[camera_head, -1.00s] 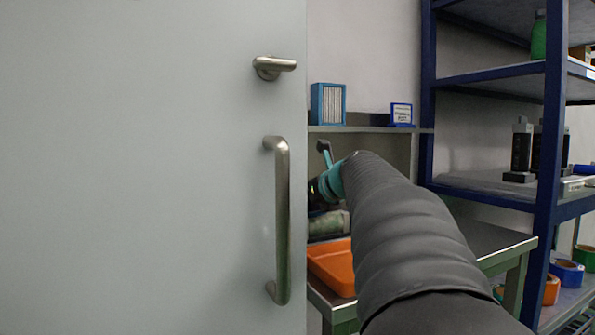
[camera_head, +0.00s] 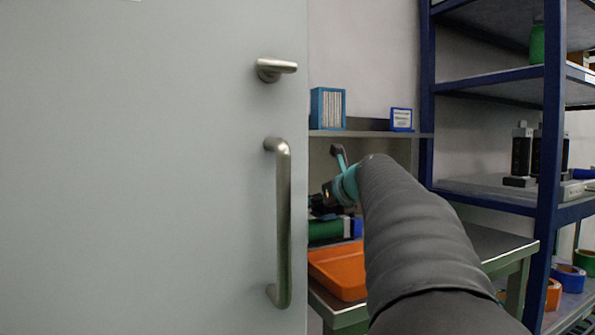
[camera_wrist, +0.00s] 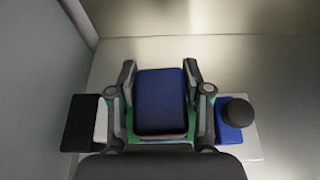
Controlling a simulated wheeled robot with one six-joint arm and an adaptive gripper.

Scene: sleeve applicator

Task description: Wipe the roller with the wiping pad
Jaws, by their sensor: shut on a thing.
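My gripper (camera_wrist: 160,72) is shut on a blue, block-shaped wiping pad (camera_wrist: 161,103), with one finger on each side of it. Below the pad in the wrist view is an applicator with a black part (camera_wrist: 78,124) on the left and a blue block (camera_wrist: 229,133) with a black knob on the right. A strip of its green roller (camera_wrist: 128,125) shows beside and under the pad. I cannot tell whether pad and roller touch. In the head view the green roller (camera_head: 325,230) shows beneath my gripper (camera_head: 324,202), which is partly hidden by my arm.
An orange tray (camera_head: 338,271) lies on the metal bench (camera_head: 492,243) in front of the roller. A grey door (camera_head: 150,170) with a long handle (camera_head: 282,222) covers the left. A shelf holds two blue boxes (camera_head: 327,108). A blue rack (camera_head: 548,130) stands at right.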

